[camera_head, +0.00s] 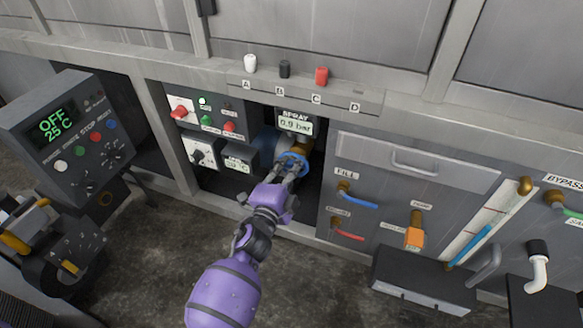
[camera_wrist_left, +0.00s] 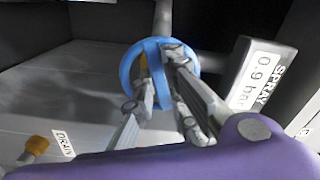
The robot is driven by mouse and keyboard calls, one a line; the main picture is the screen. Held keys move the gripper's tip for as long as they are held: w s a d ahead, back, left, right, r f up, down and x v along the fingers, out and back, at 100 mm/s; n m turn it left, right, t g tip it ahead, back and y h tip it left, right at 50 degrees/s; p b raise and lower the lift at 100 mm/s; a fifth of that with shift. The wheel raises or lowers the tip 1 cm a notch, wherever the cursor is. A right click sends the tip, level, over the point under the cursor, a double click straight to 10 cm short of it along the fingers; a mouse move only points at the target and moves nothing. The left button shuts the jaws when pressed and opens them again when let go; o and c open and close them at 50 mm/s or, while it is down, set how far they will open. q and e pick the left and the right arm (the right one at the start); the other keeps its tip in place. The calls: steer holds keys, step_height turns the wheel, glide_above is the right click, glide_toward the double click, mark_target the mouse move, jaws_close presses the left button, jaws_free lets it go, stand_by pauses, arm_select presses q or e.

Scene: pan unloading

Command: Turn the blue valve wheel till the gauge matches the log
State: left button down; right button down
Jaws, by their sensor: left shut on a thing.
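The blue valve wheel (camera_head: 293,160) sits in a recess under the spray gauge (camera_head: 296,122), whose display reads 0.9 bar. My left gripper (camera_head: 290,167) reaches into the recess and is shut on the wheel. In the left wrist view the wheel (camera_wrist_left: 137,62) shows as a blue ring with a crossbar, and the fingers (camera_wrist_left: 160,85) lie on it. The gauge (camera_wrist_left: 258,80) shows there too, tilted, also at 0.9 bar. I see no log in these frames. My right gripper is not in view.
A control box (camera_head: 75,135) reading OFF 25 C stands at the left. Panels with switches and knobs (camera_head: 205,118) lie left of the wheel. A drawer (camera_head: 415,160) and the FILL valve with a blue handle (camera_head: 358,198) are to the right. A dark box (camera_head: 425,280) stands in front.

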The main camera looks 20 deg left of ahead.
arm_select(q)
steer(key=shift+m, duration=0.9)
steer(key=c, duration=1.8)
jaws_free()
steer(key=shift+o, duration=0.2)
steer(key=s+a, duration=0.1)
steer(key=s, duration=1.1)
